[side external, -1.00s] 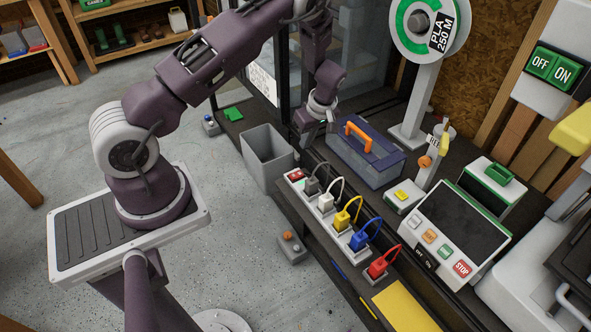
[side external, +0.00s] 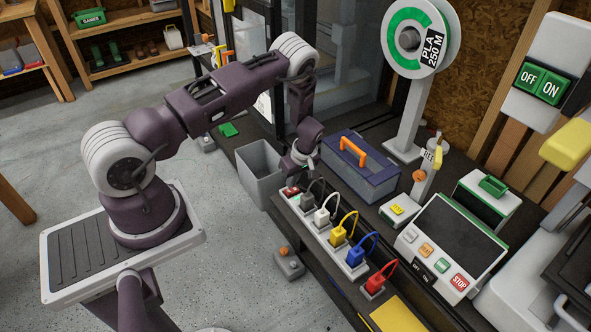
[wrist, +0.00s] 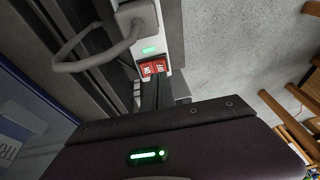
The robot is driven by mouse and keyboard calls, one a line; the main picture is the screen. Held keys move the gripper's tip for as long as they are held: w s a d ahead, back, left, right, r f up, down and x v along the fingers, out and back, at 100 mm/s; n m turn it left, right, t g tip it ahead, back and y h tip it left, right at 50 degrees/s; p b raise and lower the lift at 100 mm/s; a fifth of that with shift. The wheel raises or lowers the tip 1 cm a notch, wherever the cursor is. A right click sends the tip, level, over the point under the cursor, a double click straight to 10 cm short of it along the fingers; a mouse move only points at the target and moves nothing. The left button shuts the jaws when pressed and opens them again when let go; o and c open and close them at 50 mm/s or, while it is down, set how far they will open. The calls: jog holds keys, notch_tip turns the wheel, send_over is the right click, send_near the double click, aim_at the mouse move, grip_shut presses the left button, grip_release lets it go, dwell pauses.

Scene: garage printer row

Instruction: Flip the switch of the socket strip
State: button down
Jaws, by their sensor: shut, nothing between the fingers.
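The white socket strip (side external: 331,240) lies along the bench's front edge, with grey, white, yellow, blue and red plugs in it. Its red rocker switch (side external: 291,191) is at the far left end, partly hidden by my gripper (side external: 292,182). In the wrist view the red switch (wrist: 153,68) with white lettering shows beside a lit green lamp (wrist: 149,49). My gripper (wrist: 158,82) is shut and empty, its fingertips right at the switch's near edge in that view. I cannot tell whether they touch it.
A blue toolbox (side external: 365,175) with an orange handle stands just right of my gripper. A grey bin (side external: 262,172) stands left of it. The grey plug (wrist: 135,18) and its cable loop are close to the switch. A control panel (side external: 452,245) is farther right.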

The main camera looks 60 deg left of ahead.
aim_at(292, 191)
jog(key=shift+s+f, duration=0.2)
jog(key=shift+f, duration=0.8)
jog(key=shift+f, duration=0.1)
jog(key=shift+s+f, duration=0.3)
jog(key=shift+w+r, duration=0.1)
jog(key=shift+w, duration=0.1)
jog(key=shift+w+r, duration=0.15)
jog(key=shift+w, duration=0.5)
